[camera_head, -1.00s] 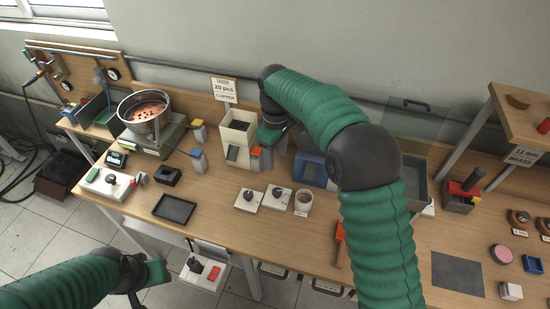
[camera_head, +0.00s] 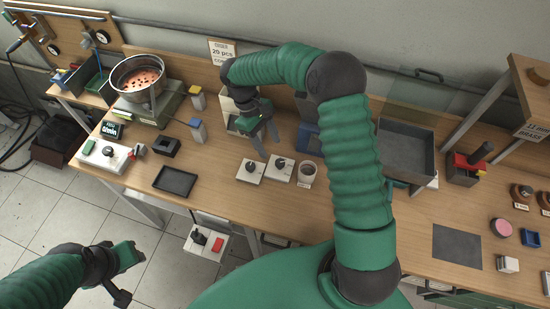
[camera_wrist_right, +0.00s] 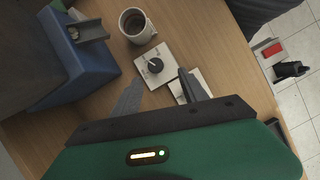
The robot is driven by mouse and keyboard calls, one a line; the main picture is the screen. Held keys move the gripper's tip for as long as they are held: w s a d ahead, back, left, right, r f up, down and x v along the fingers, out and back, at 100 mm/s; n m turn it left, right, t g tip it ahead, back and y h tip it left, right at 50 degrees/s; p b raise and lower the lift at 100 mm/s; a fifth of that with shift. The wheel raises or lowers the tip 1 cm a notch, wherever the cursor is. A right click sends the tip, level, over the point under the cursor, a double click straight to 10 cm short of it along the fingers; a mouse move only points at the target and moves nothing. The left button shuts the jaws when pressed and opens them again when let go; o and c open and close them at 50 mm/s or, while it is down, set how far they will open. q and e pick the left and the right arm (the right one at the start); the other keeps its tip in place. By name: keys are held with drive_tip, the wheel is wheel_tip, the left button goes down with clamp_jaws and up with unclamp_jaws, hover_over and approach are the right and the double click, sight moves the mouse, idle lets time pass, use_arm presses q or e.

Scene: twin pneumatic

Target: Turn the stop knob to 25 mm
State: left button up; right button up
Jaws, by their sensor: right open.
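Two white plates with black knobs lie on the bench in the head view: a left knob (camera_head: 250,167) and a right knob (camera_head: 281,162). I cannot read their markings or tell which is the stop knob. The right wrist view shows the right plate's knob (camera_wrist_right: 155,65) clear beside the cup; the left plate (camera_wrist_right: 201,80) is partly hidden by a finger. My right gripper (camera_head: 266,143) is open and empty, its fingers pointing down just behind the plates, apart from the knobs as far as I can tell. My left gripper (camera_head: 130,253) is off the bench's front edge; its jaws are unclear.
A cup (camera_head: 307,172) stands right of the plates. A blue block (camera_head: 309,139) stands behind them. A black tray (camera_head: 175,181) lies to the left. A box with a black knob and red button (camera_head: 218,244) hangs below the bench front.

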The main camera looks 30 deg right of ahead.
sight(280, 162)
drive_tip(key=x, duration=0.2)
drive_tip(key=d+x, duration=0.1)
drive_tip(key=x, duration=0.5)
drive_tip(key=shift+w+d+r+p, duration=0.1)
drive_tip(key=shift+w+d+p, duration=0.15)
drive_tip(key=shift+w+p, duration=0.1)
drive_tip(key=shift+s+d+f, duration=0.15)
drive_tip(key=shift+s+f, duration=0.15)
drive_tip(key=shift+f, duration=0.05)
drive_tip(key=shift+w+a, duration=0.1)
drive_tip(key=shift+a, duration=0.3)
drive_tip(key=shift+a+r, duration=0.1)
drive_tip(key=shift+a, duration=0.1)
drive_tip(key=c, duration=0.4)
drive_tip(key=shift+c, duration=1.3)
drive_tip(key=shift+d, duration=0.35)
clamp_jaws()
use_arm(q)
drive_tip(key=shift+w+d+r, duration=0.25)
drive_tip(key=shift+d+r, duration=0.3)
